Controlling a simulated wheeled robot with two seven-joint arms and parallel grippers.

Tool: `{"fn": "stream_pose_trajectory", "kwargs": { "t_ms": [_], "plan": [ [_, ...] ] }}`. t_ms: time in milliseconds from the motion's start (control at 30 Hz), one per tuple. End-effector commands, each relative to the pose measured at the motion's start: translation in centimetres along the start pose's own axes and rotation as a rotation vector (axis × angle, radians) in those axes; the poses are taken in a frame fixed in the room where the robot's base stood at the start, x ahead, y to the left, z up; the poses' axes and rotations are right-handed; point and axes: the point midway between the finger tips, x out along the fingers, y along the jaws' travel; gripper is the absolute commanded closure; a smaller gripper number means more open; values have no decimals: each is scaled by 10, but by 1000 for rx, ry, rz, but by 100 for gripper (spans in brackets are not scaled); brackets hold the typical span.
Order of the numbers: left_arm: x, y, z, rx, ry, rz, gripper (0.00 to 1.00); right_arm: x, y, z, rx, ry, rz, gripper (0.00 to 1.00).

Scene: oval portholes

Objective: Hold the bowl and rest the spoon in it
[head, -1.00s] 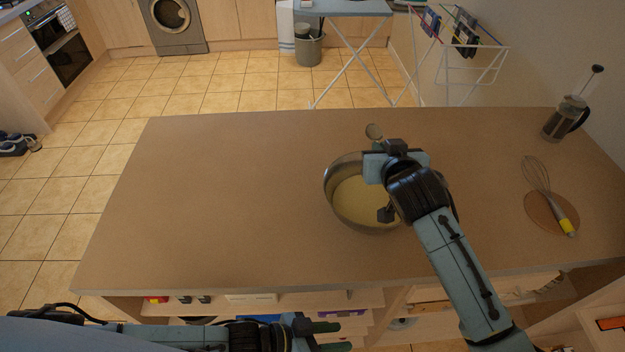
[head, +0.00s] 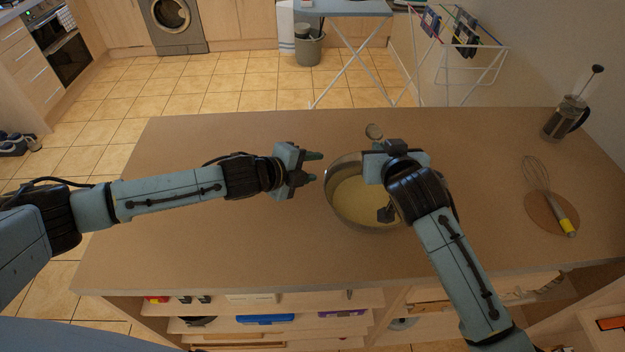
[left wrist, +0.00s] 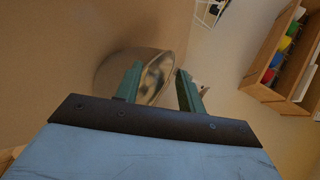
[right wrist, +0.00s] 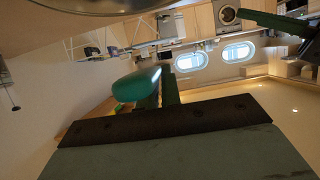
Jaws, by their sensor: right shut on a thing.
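My left gripper (head: 313,167) is open and empty just left of the bowl's rim. In the left wrist view the bowl (left wrist: 112,72) shows behind and between the open fingers. My right gripper (head: 388,155) is above the bowl's far right side and hides part of it.
A whisk (head: 537,175) with a yellow-ended handle lies on a round board (head: 545,215) at the right. A French press (head: 563,122) stands at the far right corner. The counter's left half (head: 210,145) is free of objects.

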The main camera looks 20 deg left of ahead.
Motion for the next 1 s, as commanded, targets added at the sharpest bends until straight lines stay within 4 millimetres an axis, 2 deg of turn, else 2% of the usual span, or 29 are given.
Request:
{"fn": "stream_pose_trajectory", "kwargs": {
  "t_ms": [33,100,200,400,667,833,1000],
  "plan": [
    [6,-13,-2,68,-14,19,61,0,0,0,0,1,0,100],
    [10,-23,-8,173,-21,70,61,0,0,0,0,0,0,100],
    [5,-30,-24,326,6,172,61,0,0,0,0,1,0,100],
    [-21,-17,-46,556,87,379,61,0,0,0,0,1,0,100],
    [-46,0,-53,705,153,534,61,0,0,0,0,1,0,100],
    [-38,9,-53,717,163,552,61,0,0,0,0,0,0,100],
    [-14,24,-52,716,162,552,61,0,0,0,0,0,0,100]
  ]
}}
